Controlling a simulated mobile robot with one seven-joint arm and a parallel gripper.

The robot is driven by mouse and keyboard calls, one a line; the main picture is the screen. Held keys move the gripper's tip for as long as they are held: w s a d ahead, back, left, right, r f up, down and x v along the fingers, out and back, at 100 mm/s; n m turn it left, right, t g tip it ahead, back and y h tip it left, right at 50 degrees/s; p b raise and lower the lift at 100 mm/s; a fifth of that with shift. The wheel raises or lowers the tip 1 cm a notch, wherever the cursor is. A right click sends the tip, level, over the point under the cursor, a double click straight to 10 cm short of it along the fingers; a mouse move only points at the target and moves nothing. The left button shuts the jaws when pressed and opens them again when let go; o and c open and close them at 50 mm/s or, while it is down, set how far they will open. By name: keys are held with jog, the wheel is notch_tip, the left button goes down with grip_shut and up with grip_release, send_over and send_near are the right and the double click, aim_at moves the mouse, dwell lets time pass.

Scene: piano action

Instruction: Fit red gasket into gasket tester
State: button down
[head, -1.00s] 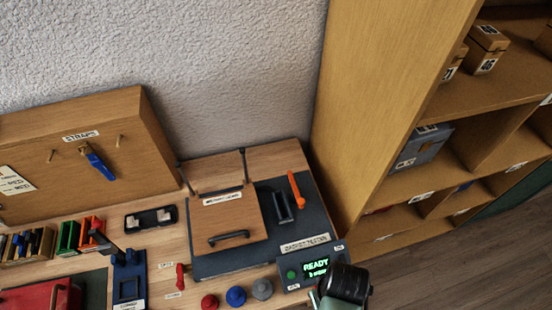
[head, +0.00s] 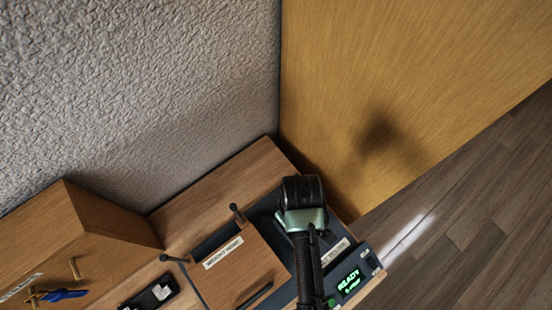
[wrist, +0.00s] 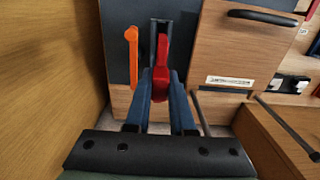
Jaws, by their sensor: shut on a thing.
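The red gasket (wrist: 161,78) is between the blue fingers of my gripper (wrist: 161,92) in the wrist view. My gripper is shut on it. The gasket's far end overlaps the dark narrow slot holder (wrist: 153,32) of the gasket tester; I cannot tell how deep it sits or whether it touches. The tester's orange lever (wrist: 131,52) stands left of the gasket. In the head view, the tester's dark panel (head: 205,252) and green READY display (head: 350,281) show beside my arm. My arm hides the slot, gasket and fingers there.
A wooden lid with a handle (wrist: 235,52) lies right of the slot in the wrist view. A tall wooden cabinet side (head: 400,100) rises close to the tester. The strap board (head: 85,240) with pegs and a blue strap (head: 62,295) stands at lower left.

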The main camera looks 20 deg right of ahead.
jog(key=shift+w+a, duration=0.1)
jog(key=shift+w, duration=0.05)
jog(key=shift+s+f+b, duration=0.25)
jog(key=shift+f+b, duration=0.55)
jog(key=shift+f, duration=0.05)
notch_tip(320, 180, down, 5)
jog(key=b, duration=0.6)
jog(key=shift+f, duration=0.2)
jog(key=shift+w+f, duration=0.1)
jog(key=shift+f, duration=0.6)
jog(key=shift+p, duration=0.4)
jog(key=shift+f+b, duration=1.05)
jog(key=shift+f, duration=1.15)
dwell(1.0)
